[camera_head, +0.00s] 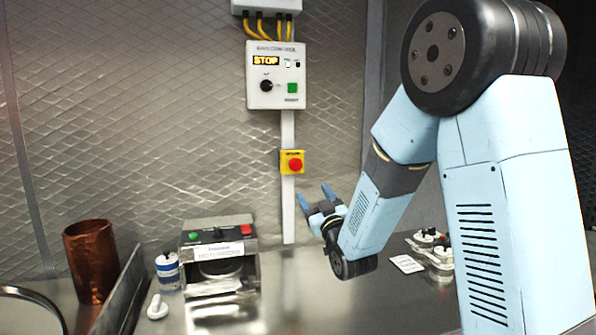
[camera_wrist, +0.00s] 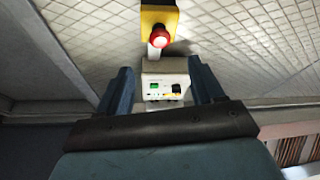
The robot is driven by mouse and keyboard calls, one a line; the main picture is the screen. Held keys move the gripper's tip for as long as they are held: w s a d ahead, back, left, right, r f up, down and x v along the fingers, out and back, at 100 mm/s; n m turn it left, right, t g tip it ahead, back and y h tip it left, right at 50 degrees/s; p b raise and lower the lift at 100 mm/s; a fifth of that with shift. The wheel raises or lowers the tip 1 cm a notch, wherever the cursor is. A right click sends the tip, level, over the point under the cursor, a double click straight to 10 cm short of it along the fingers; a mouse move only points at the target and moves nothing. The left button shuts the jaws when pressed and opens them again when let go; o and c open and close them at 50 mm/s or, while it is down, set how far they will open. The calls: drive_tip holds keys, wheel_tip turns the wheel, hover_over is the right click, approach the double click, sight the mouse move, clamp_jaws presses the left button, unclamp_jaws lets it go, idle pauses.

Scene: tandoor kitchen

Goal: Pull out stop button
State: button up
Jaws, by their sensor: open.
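The stop button (camera_head: 295,165) is a red mushroom head on a yellow box (camera_head: 284,168), fixed to a grey conduit on the wall below the control box. In the wrist view the red button (camera_wrist: 159,37) shows at the top centre, beyond my fingertips. My gripper (camera_head: 315,196) is below and a little to the right of the button, apart from it. Its two blue fingers (camera_wrist: 157,83) are spread with nothing between them. The white control box (camera_head: 277,96) has a lit STOP display, a black knob and a green button; it also shows between the fingers in the wrist view (camera_wrist: 164,98).
A metal device (camera_head: 190,262) with red and green buttons stands on the steel counter (camera_head: 310,300). A copper cup (camera_head: 91,262), a blue-banded jar (camera_head: 168,275) and a white knobbed piece (camera_head: 157,308) are at left. Small fittings (camera_head: 430,245) lie behind my arm. The wall around the button is clear.

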sight(297, 168)
drive_tip(key=x, duration=1.3)
drive_tip(key=shift+w+a, duration=0.1)
drive_tip(key=shift+w, duration=0.1)
drive_tip(key=shift+s, duration=0.1)
clamp_jaws()
